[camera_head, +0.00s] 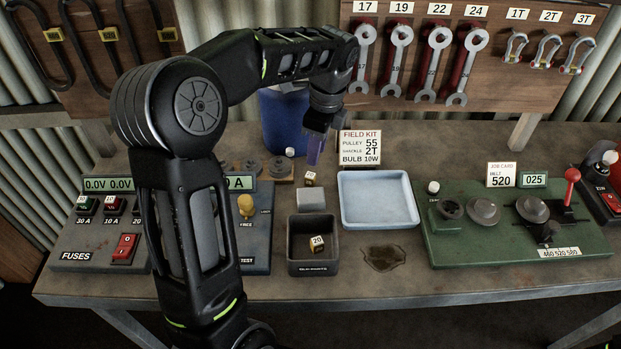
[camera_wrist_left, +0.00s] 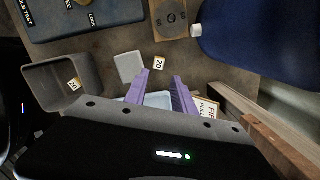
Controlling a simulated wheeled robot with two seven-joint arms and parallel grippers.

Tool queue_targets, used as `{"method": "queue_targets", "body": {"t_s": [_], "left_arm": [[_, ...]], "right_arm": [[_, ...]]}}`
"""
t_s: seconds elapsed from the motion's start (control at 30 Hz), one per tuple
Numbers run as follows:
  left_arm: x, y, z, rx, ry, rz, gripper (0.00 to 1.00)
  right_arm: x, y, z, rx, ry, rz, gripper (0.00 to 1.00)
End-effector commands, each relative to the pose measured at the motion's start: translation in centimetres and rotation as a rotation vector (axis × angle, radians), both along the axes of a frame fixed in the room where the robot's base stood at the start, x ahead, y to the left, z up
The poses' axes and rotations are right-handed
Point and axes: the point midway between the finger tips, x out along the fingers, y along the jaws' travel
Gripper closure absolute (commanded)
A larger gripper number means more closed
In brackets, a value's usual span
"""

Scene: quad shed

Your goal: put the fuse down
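A small pale fuse marked 20 (camera_head: 310,178) rests on the bench behind a grey block; it also shows in the left wrist view (camera_wrist_left: 159,63). A second small block marked 20 (camera_head: 317,243) lies in the dark open bin (camera_head: 313,268), and shows in the left wrist view (camera_wrist_left: 73,85) too. My left gripper (camera_head: 315,158) hangs above the bench, just behind and above the fuse on the bench. In the left wrist view its purple fingers (camera_wrist_left: 161,84) stand apart with nothing between them. My right gripper is not in view.
A light blue tray (camera_head: 412,222) is right of the bin, with the field kit card (camera_head: 374,147) behind it. A blue container (camera_head: 285,125) stands close behind my left gripper. The grey block (camera_head: 311,199) is behind the bin. A green panel (camera_head: 590,240) fills the right.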

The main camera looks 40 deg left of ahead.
Motion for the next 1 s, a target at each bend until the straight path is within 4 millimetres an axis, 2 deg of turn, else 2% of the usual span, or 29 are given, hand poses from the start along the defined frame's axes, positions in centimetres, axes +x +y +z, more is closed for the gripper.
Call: {"method": "queue_targets", "body": {"t_s": [0.27, 0.67, 1.0], "left_arm": [[-0.1, 0.3, -2.4, 0.0, 0.002, 0.0, 0.69], [-0.3, 0.5, -3.1, 0.0, 0.004, 0.002, 0.69], [-0.6, 1.1, -7.4, -0.001, 0.003, 0.002, 0.69]], "right_arm": [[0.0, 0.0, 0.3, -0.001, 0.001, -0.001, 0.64], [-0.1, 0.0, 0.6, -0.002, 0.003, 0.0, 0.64], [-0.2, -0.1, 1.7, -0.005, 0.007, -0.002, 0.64]]}}
